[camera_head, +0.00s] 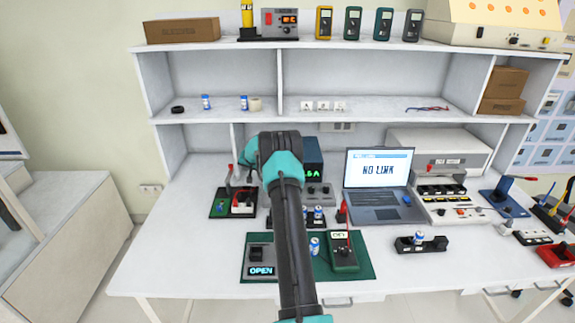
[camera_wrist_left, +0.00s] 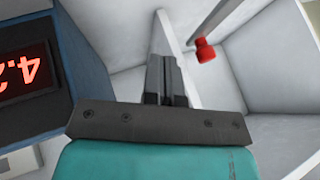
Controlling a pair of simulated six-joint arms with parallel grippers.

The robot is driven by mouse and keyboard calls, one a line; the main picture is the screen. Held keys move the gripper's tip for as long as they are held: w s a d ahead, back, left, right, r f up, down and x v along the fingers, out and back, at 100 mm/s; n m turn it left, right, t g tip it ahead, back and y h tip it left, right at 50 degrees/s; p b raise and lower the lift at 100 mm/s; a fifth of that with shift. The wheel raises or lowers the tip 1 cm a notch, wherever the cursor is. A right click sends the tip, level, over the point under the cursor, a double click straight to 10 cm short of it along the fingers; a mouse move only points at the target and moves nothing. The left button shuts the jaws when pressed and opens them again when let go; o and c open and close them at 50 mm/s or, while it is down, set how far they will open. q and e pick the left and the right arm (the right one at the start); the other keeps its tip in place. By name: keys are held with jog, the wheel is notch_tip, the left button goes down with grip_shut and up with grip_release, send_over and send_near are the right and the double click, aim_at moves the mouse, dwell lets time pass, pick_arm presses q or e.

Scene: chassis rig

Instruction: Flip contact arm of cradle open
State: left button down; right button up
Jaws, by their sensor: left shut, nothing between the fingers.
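My left gripper (camera_head: 240,177) is at the left back of the table, with its fingers pointing away and left. In the left wrist view its dark fingers (camera_wrist_left: 163,80) are together with nothing between them. A red knob (camera_wrist_left: 204,50) on a thin grey rod stands ahead and to the right of the fingers, apart from them. In the head view a red tip (camera_head: 230,168) shows just left of the gripper. Below it a small white, black and red unit (camera_head: 242,203), possibly the cradle, sits on a dark green board. My arm and gripper partly hide this area. The right gripper is out of view.
A laptop (camera_head: 377,180) and a several-slot holder (camera_head: 441,190) stand further right. Shelves rise behind.

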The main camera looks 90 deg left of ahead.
pick_arm(q)
jog(key=v, duration=1)
